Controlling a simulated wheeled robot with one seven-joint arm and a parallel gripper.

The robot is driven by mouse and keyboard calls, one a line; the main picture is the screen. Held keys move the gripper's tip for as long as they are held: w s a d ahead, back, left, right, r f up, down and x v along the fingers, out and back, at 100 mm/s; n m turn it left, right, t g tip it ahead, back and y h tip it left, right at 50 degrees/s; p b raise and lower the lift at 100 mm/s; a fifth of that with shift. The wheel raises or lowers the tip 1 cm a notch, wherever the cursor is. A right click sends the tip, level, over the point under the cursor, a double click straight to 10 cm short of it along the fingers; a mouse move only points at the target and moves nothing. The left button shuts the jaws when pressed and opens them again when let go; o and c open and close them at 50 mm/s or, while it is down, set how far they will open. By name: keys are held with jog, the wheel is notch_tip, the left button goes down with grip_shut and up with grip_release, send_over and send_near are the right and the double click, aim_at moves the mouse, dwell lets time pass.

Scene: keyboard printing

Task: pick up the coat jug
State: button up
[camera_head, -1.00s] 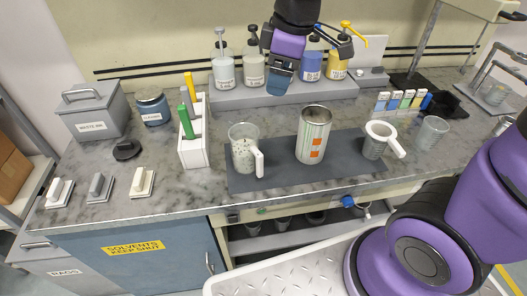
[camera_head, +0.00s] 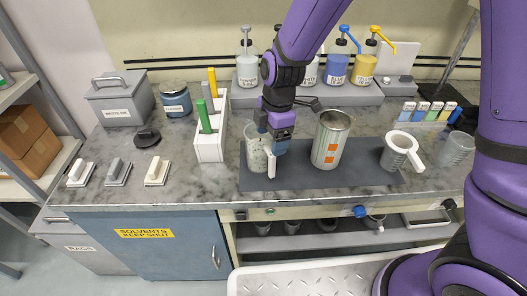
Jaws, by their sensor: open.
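A clear jug (camera_head: 256,158) with a speckled body and a white handle stands upright at the left end of the dark grey mat (camera_head: 300,181). It appears to be the coat jug; no readable label on it shows. My gripper (camera_head: 272,137) is open, pointing down at the jug's right side, over its rim and handle. My fingers hide the jug's upper right and most of the handle's top. I cannot tell whether they touch it.
A metal can (camera_head: 330,142) with orange labels stands just right of my gripper. A white-rimmed cup (camera_head: 396,152) with a handle and a clear beaker (camera_head: 457,150) stand farther right. A white rack (camera_head: 209,147) stands close left. Pump bottles (camera_head: 336,66) line the back.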

aim_at(270, 150)
jog(key=shift+s+a+f, duration=0.1)
jog(key=shift+a+f, duration=0.05)
jog(key=shift+f, duration=3.35)
jog(key=c, duration=1.2)
jog(key=shift+r, duration=0.1)
